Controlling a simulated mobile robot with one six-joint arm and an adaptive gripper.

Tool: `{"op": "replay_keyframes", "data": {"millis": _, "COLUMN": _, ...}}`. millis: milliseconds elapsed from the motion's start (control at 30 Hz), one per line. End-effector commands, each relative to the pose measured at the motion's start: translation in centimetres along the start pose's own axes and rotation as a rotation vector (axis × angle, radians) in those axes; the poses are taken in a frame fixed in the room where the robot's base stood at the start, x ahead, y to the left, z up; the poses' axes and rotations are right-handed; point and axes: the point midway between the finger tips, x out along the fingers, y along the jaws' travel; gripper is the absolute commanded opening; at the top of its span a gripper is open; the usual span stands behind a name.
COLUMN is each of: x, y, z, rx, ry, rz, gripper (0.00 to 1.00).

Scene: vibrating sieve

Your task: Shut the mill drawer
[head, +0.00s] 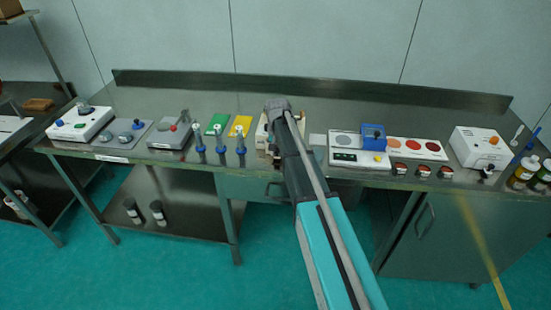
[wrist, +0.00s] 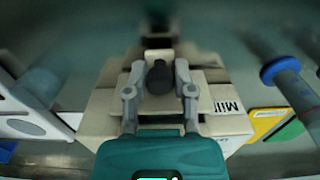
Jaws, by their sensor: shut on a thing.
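The mill (wrist: 222,125) is a beige box with a "Mill" label, filling the middle of the wrist view. In the head view a small part of the mill (head: 261,133) shows beside my arm, which hides the rest. My gripper (wrist: 159,85) has its two grey fingers on either side of a dark rounded knob (wrist: 160,76) and is shut on it. The knob stands in front of a beige panel of the mill. I cannot tell which panel is the drawer front, nor how far out the drawer is. The fingers are hidden in the head view.
Blue-based posts (head: 220,143) stand left of the mill, with a green plate (head: 216,124) and a yellow plate (head: 240,126) behind. A white device with a blue block (head: 373,135) stands to the right. Bottles (head: 524,172) stand at the far right. The bench back is clear.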

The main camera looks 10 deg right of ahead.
Motion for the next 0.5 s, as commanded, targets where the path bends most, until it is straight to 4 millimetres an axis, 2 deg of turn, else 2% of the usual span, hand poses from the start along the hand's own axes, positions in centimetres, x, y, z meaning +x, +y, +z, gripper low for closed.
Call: {"op": "replay_keyframes", "data": {"millis": 500, "x": 0.01, "y": 0.04, "z": -0.7, "rx": 0.0, "ry": 0.0, "rz": 0.0, "gripper": 0.04}}
